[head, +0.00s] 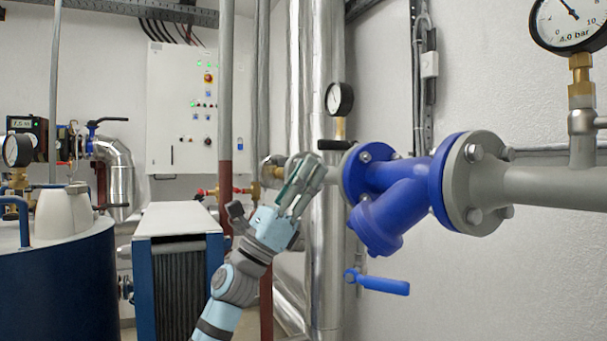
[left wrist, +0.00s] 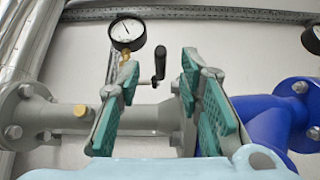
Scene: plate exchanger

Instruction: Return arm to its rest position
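My left gripper (head: 308,172) is raised in front of the grey pipe, just left of the blue strainer (head: 392,195) in the head view. In the left wrist view, its two teal-padded fingers (left wrist: 158,62) stand apart. Nothing is held between them. Behind the gap are the grey pipe (left wrist: 148,120) and a small black handle (left wrist: 160,62); whether the fingers touch the pipe is not clear. My left arm reaches up from the bottom of the head view. My right gripper is in neither view.
A small gauge (head: 339,99) stands behind the gripper, and a large gauge (head: 571,22) is at upper right. A blue lever (head: 378,283) sits below the strainer. The plate exchanger (head: 178,270) and a dark blue tank (head: 55,285) are left of my arm.

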